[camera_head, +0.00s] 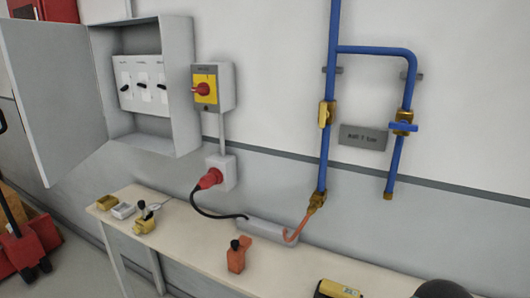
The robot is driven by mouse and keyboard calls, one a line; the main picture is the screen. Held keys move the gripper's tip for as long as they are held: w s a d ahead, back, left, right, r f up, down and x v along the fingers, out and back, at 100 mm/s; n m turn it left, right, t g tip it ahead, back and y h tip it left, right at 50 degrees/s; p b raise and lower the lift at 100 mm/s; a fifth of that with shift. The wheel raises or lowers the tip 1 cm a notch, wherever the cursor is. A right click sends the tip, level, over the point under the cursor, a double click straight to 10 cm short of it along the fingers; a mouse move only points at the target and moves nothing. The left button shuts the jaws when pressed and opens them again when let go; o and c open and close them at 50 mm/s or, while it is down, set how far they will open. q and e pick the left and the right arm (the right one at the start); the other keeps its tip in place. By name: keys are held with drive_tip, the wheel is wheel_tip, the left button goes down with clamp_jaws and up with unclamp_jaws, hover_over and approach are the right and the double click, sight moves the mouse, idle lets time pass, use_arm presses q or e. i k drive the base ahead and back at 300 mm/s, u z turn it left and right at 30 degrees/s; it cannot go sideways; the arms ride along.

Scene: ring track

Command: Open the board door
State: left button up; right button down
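The grey board (180,85) is a box on the wall at the upper left. Its door (62,95) stands wide open, swung out to the left on the board's left side. Inside is a white panel (143,72) with several dark levers. Neither of my grippers can be made out in this view, and nothing visible touches the door.
A yellow switch with a red knob (203,89) and a red plug (209,178) are right of the board. Blue pipes (328,150) run down the wall. A bench (190,240) below holds small tools. A dark rounded shape (442,289) is unclear.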

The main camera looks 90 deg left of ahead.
sight(49, 65)
drive_tip(key=z, duration=0.2)
drive_tip(key=i, duration=0.25)
drive_tip(key=u, duration=3.05)
drive_tip(key=i, duration=0.2)
drive_tip(key=u, duration=0.9)
drive_tip(key=k, duration=0.45)
drive_tip(key=u, duration=0.45)
drive_tip(key=i, duration=1.55)
drive_tip(key=z, duration=0.45)
